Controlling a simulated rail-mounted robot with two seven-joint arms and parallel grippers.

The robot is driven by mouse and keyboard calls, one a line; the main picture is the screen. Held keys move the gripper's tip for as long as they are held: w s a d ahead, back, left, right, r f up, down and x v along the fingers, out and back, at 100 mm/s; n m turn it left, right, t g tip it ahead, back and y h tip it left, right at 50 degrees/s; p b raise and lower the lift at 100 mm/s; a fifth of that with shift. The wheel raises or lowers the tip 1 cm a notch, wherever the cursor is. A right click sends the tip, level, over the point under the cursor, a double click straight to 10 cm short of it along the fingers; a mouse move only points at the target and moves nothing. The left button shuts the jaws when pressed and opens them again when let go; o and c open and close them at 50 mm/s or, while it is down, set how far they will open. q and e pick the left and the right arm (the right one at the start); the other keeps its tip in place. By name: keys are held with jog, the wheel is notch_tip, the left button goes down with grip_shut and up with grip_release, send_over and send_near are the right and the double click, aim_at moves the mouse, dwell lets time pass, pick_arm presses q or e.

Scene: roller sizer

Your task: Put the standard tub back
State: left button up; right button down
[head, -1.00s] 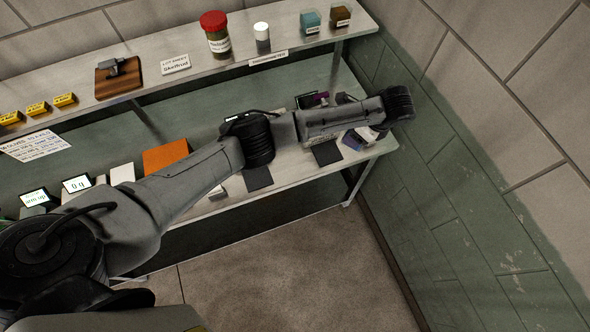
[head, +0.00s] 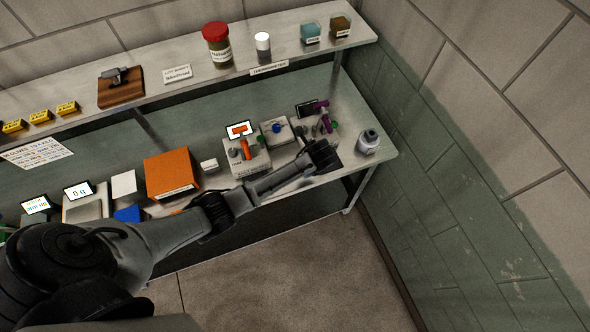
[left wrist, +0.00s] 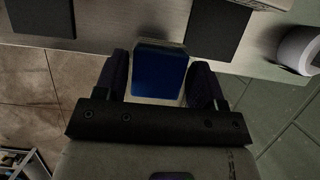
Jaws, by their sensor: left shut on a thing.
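My left gripper (head: 322,157) is over the front right part of the bench in the head view. In the left wrist view the left gripper (left wrist: 160,88) is shut on a blue square-topped tub (left wrist: 160,72), with one dark finger on each side of it. The tub shows near the bench's front edge, beside a dark pad (left wrist: 217,32). In the head view I cannot make out the held tub behind my gripper and arm. My right gripper is not in view.
Grey devices (head: 252,160) are behind my arm, with an orange box (head: 171,174) farther left. The upper shelf holds a red-lidded jar (head: 217,44), a white-capped jar (head: 263,46), a teal tub (head: 310,33) and a brown tub (head: 340,27).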

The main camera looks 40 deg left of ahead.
pick_arm(q)
jog(key=s+a+f, duration=0.1)
jog(key=a, duration=0.1)
jog(key=s+a+f, duration=0.1)
jog(key=s, duration=0.1)
jog(key=shift+a+f+p, duration=0.3)
jog(key=shift+a+f, duration=0.1)
notch_tip(320, 180, down, 4)
jog(key=shift+r, duration=0.25)
jog(key=shift+f, duration=0.25)
jog(key=shift+f, duration=0.15)
jog(key=o, duration=1.1)
jog(key=shift+c, duration=0.2)
